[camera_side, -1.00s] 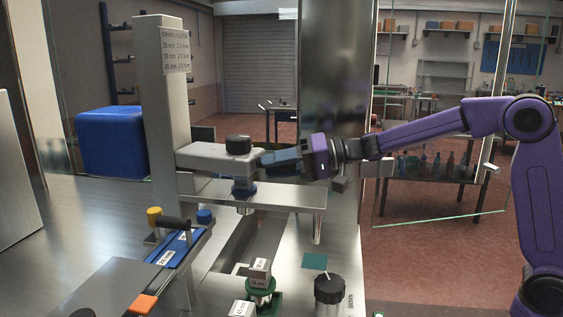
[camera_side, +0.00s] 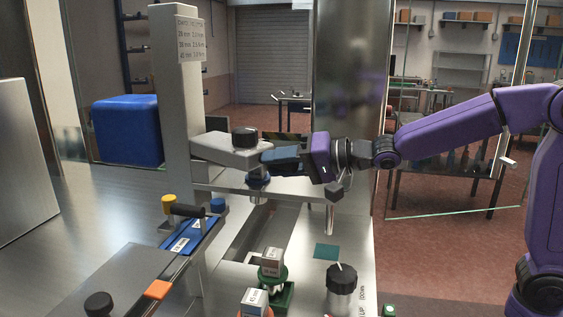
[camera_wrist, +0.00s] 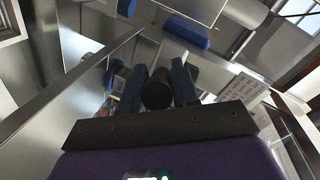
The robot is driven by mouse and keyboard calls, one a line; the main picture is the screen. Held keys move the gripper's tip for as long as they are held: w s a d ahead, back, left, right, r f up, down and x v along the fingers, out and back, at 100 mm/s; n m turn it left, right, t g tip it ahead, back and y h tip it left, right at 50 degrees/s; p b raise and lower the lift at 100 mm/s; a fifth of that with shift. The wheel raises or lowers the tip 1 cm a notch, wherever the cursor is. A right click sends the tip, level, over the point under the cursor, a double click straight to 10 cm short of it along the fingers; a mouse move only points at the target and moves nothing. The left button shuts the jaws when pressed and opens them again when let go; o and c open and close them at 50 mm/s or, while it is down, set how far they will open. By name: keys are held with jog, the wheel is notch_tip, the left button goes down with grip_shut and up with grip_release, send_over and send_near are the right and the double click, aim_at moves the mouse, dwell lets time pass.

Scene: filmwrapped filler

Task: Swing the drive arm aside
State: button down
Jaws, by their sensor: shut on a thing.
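The drive arm (camera_side: 222,151) is a light grey bar reaching out from the tall grey column (camera_side: 181,80), with a black knob (camera_side: 244,137) on top near its free end. My gripper (camera_side: 268,157) comes from the right and is shut at that free end. In the wrist view, its two dark fingers (camera_wrist: 157,92) stand either side of a black round part (camera_wrist: 157,88). The exact contact is hard to see. A blue collar (camera_side: 258,181) sits below the arm at the metal crosspiece (camera_side: 300,188).
Below stand a green fixture (camera_side: 276,291) with labelled blocks (camera_side: 271,262) and a black dial (camera_side: 341,290). A blue toggle clamp (camera_side: 187,236) lies at front left. A blue bin (camera_side: 128,130) is behind. A shiny pillar (camera_side: 350,90) rises close behind my gripper.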

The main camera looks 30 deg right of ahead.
jog(key=shift+a+r, duration=0.1)
jog(key=shift+r, duration=0.1)
jog(key=c, duration=0.9)
grip_release()
jog(key=shift+f, duration=0.1)
jog(key=v, duration=1.7)
jog(key=shift+s+d, duration=0.15)
jog(key=shift+d, duration=0.1)
jog(key=shift+c, duration=0.5)
